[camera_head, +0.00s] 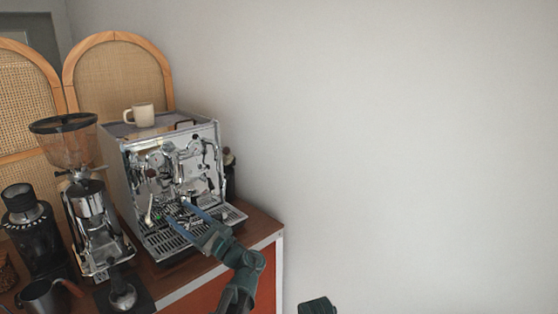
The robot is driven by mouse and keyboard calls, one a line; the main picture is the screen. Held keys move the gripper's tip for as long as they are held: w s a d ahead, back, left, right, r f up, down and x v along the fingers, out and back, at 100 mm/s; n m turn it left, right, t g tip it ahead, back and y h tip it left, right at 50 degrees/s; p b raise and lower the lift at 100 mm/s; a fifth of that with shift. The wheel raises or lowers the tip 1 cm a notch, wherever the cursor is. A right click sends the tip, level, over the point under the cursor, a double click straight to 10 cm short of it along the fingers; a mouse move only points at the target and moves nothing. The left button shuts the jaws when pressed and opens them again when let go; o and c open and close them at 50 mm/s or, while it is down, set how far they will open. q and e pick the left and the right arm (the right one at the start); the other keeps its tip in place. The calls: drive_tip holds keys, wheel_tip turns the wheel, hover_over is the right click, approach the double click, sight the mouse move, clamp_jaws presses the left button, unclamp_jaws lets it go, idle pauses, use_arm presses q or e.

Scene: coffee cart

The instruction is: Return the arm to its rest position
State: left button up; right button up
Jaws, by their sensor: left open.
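My left arm rises from the bottom of the view. My left gripper (180,212) is open, with its fingers in front of the chrome espresso machine (118,180), over or near its drip tray (172,243). I see nothing held between the fingers. Whether the fingertips touch the machine cannot be told. A small dark teal piece at the bottom edge, right of the left arm, looks like part of my own body. My right gripper is not in view.
A cream mug (144,116) stands on top of the machine. A grinder (92,212) with a hopper, a black grinder (36,232) and a metal jug (42,296) stand to the left on the wooden counter (262,226). The right side shows bare wall.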

use_arm(q)
drive_tip(key=s+d+f+n+g+h+p, duration=0.1)
drive_tip(key=s+d+f+n+g+h, duration=0.15)
drive_tip(key=s+f+n+h, duration=0.4)
drive_tip(key=s+d+f+n+g+h+p, duration=0.1)
drive_tip(key=d+f+n+g+h+p, duration=0.15)
drive_tip(key=f, duration=0.75)
drive_tip(key=s+d+f+n+g+h, duration=0.1)
drive_tip(key=s+d+f+h, duration=0.2)
drive_tip(key=d, duration=0.3)
drive_tip(key=s+d+f+n+g+h, duration=0.1)
drive_tip(key=s+d+f+n+h, duration=0.1)
drive_tip(key=d, duration=0.5)
drive_tip(key=s+d+f+n+g+h+p, duration=0.1)
drive_tip(key=s+d+f+n+h, duration=0.1)
drive_tip(key=s+d+f+h, duration=0.2)
drive_tip(key=s+d+h, duration=0.2)
drive_tip(key=s+d, duration=0.1)
drive_tip(key=s, duration=0.1)
drive_tip(key=shift+f, duration=0.25)
